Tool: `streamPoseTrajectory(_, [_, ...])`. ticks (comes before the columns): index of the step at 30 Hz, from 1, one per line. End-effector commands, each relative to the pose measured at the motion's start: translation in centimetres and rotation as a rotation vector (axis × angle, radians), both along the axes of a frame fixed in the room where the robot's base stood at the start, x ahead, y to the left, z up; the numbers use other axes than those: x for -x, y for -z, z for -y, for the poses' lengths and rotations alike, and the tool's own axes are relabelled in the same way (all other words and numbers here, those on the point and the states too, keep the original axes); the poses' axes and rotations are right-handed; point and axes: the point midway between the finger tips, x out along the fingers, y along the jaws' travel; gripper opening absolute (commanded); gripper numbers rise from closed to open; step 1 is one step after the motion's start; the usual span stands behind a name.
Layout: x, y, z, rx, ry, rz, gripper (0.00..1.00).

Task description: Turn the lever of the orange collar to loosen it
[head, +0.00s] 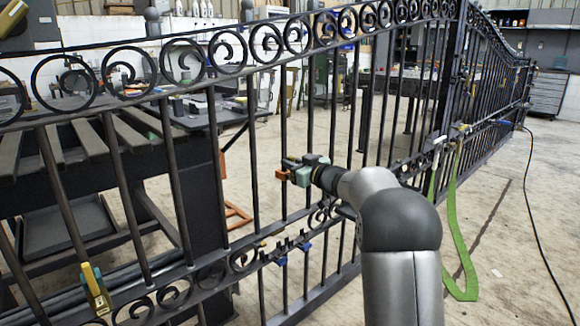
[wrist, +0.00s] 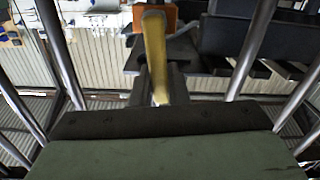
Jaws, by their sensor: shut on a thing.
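The orange collar (head: 282,175) is on an upright bar of the black scroll gate in the head view. In the wrist view its orange body (wrist: 171,17) shows at the top middle. A yellow lever (wrist: 154,45) runs from the collar down toward my gripper (wrist: 161,92). The dark fingers are shut on the lever's near end, one on each side. In the head view my gripper (head: 305,168) reaches the collar from the right, and it hides the lever there.
The gate's bars and scrolls (head: 205,60) surround the work spot. A yellow-handled clamp (head: 95,288) sits at the lower left, and blue clips (head: 281,260) are on the lower rail. A green strap (head: 458,240) hangs at the right. A workbench (head: 125,135) stands behind the gate.

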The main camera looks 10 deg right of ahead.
Motion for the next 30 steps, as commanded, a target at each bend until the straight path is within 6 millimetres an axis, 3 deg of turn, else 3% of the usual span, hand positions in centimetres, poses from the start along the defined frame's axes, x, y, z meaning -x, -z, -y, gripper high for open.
streamPoseTrajectory(1, [0.0, 0.0, 0.0, 0.0, -0.001, 0.0, 0.23])
streamPoseTrajectory(3, [0.0, 0.0, 0.0, 0.0, -0.001, 0.0, 0.36])
streamPoseTrajectory(14, [0.5, -0.1, 0.4, 0.0, 0.002, 0.0, 0.36])
streamPoseTrajectory(20, [3.4, -0.2, 2.1, 0.0, 0.004, 0.0, 0.36])
streamPoseTrajectory(30, [10.6, -0.2, 6.3, 0.0, 0.004, 0.0, 0.36])
